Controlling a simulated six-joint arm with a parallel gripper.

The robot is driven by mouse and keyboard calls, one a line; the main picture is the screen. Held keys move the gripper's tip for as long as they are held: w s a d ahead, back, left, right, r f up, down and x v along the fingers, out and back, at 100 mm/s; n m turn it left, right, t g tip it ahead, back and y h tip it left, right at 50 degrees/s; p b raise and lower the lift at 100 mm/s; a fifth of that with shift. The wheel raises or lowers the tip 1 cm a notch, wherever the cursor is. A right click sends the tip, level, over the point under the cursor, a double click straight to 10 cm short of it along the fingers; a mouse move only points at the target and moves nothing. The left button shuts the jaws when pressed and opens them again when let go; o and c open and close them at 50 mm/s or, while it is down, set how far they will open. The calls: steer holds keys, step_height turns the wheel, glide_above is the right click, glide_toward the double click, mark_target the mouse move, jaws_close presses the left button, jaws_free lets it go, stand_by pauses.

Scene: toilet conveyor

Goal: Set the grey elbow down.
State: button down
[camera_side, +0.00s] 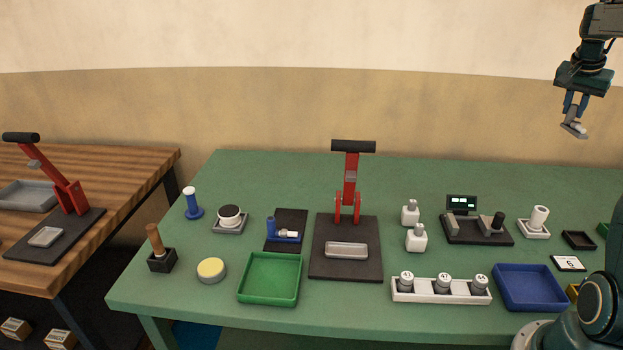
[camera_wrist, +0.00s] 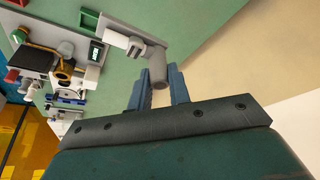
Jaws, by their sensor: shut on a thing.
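My gripper (camera_side: 574,104) is high above the back right part of the green table, blue fingers pointing down. It is shut on the grey elbow (camera_side: 572,128), which hangs in the air below the fingertips, clear of everything. The wrist view shows my gripper's blue fingers (camera_wrist: 160,92) on either side of the elbow's round grey end (camera_wrist: 158,68). A longer grey arm with a small pale block on it reaches to the upper left there. Part of the held end is hidden between the fingers.
The green table (camera_side: 270,190) carries a red lever press (camera_side: 348,190) on a dark base, a green tray (camera_side: 270,278), a blue tray (camera_side: 530,287), a white rack (camera_side: 440,292) of grey-and-white parts and a white roll on a holder (camera_side: 538,218). The table's back strip is clear.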

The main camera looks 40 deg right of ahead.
steer(key=r, duration=0.6)
steer(key=shift+w+a+r, duration=0.1)
steer(key=shift+w+r, duration=0.05)
steer(key=shift+w, duration=0.05)
steer(key=w+a+n+t+y, duration=0.2)
steer(key=w+a+n, duration=0.7)
steer(key=w+a, duration=2)
steer(key=w+a+n+t, duration=0.1)
steer(key=w+a+n, duration=0.15)
steer(key=a, duration=0.75)
steer(key=w+a+n+t, duration=0.15)
steer(key=w+a, duration=0.25)
steer(key=a, duration=0.6)
steer(key=s+a+f+n+y, duration=0.1)
steer(key=s+a+n, duration=0.15)
steer(key=a, duration=0.95)
steer(key=s+a+f+n+y, duration=0.1)
steer(key=s+a+n, duration=0.15)
steer(key=a, duration=0.85)
step_height(320, 180, down, 25)
steer(key=w, duration=0.1)
steer(key=shift+f, duration=2.15)
steer(key=shift+f, duration=0.15)
